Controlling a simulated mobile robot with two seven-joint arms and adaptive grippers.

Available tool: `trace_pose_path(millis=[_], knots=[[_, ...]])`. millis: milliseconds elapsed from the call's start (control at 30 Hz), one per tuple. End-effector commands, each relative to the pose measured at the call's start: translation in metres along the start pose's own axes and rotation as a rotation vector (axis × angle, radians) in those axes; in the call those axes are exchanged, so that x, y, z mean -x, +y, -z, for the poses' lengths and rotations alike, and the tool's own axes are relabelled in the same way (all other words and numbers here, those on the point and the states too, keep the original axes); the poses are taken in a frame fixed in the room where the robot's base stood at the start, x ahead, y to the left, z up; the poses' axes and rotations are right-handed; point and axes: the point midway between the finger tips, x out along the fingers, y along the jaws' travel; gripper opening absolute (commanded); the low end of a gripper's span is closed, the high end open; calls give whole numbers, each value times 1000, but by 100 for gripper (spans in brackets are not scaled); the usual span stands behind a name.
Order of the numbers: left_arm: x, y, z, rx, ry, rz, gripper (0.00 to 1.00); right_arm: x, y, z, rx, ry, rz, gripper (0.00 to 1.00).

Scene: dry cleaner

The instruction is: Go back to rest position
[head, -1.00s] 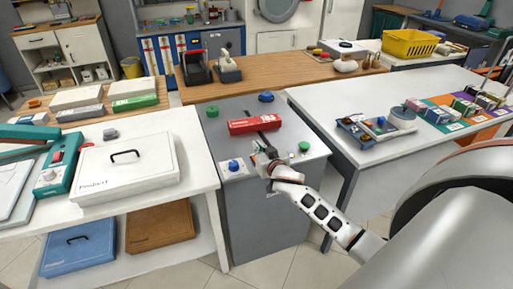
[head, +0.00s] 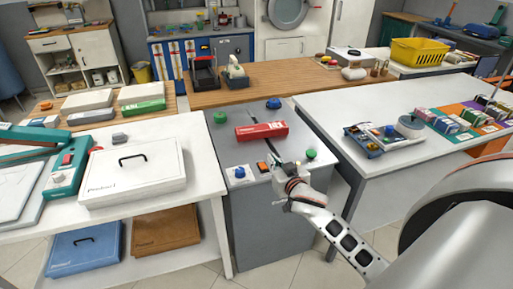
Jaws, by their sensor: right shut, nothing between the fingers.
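My right arm comes in from the lower right, and its gripper (head: 272,158) is over the front part of the grey cabinet top (head: 222,140). The gripper is small in the picture and looks shut and empty. A red box (head: 262,130) lies on the cabinet top beyond the gripper, apart from it. My left gripper is not in view.
Blue (head: 239,172) and green (head: 310,154) knobs flank the gripper. A white table with a white case (head: 132,185) stands left. A white table with a tray (head: 372,150) stands right. A wooden counter (head: 230,97) runs behind. Floor shows in front.

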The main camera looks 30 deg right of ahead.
Motion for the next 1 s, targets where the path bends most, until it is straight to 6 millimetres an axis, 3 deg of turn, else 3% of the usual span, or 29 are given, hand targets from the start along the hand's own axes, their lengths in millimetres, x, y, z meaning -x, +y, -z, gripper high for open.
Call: trace_pose_path(millis=[233, 367, 467, 700, 833, 1000], knots=[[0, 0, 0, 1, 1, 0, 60, 1, -2, -4, 4, -6, 5, 0], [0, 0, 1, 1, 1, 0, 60, 16, -17, -37, 41, -53, 44, 0], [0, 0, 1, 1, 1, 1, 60, 41, -40, -84, 96, -117, 106, 0], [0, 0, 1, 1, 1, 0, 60, 138, -104, -200, 233, -265, 299, 0], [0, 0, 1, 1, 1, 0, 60, 191, -129, -240, 281, -312, 382, 0], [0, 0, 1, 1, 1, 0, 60, 232, -148, -265, 316, -338, 443, 0]])
